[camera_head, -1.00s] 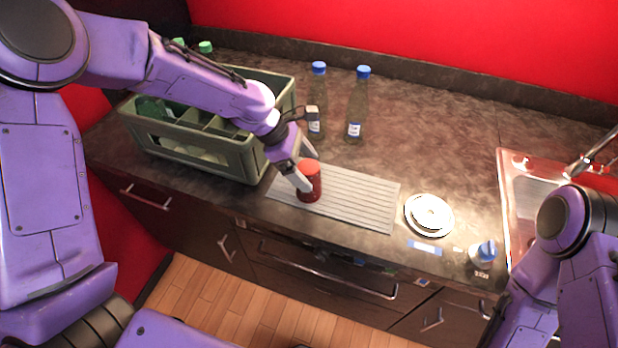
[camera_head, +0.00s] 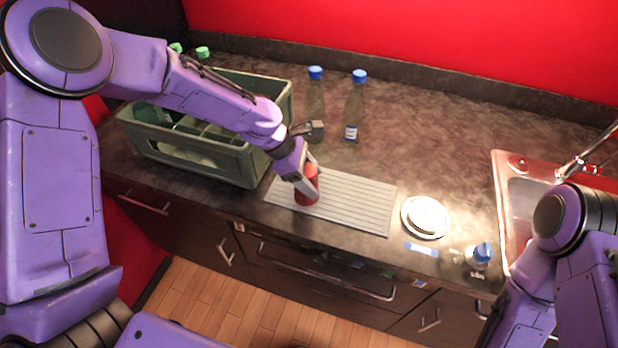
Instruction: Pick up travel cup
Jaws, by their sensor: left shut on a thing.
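The red travel cup (camera_head: 307,190) stands upright at the left end of the grey ribbed mat (camera_head: 362,205) on the counter. My left gripper (camera_head: 309,180) reaches in from the upper left and is shut on the cup, its fingers around the cup's upper part. The fingers and wrist hide part of the cup's top and left side. I cannot tell any gap between the cup and the mat. My right arm shows at the lower right, but its gripper is not in view.
A green crate (camera_head: 188,161) stands left of the cup, under my left arm. Two blue-capped bottles (camera_head: 353,112) stand behind. White dishes (camera_head: 427,216), a small blue-capped bottle (camera_head: 480,257) and a sink (camera_head: 514,200) lie to the right. The counter's back right is clear.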

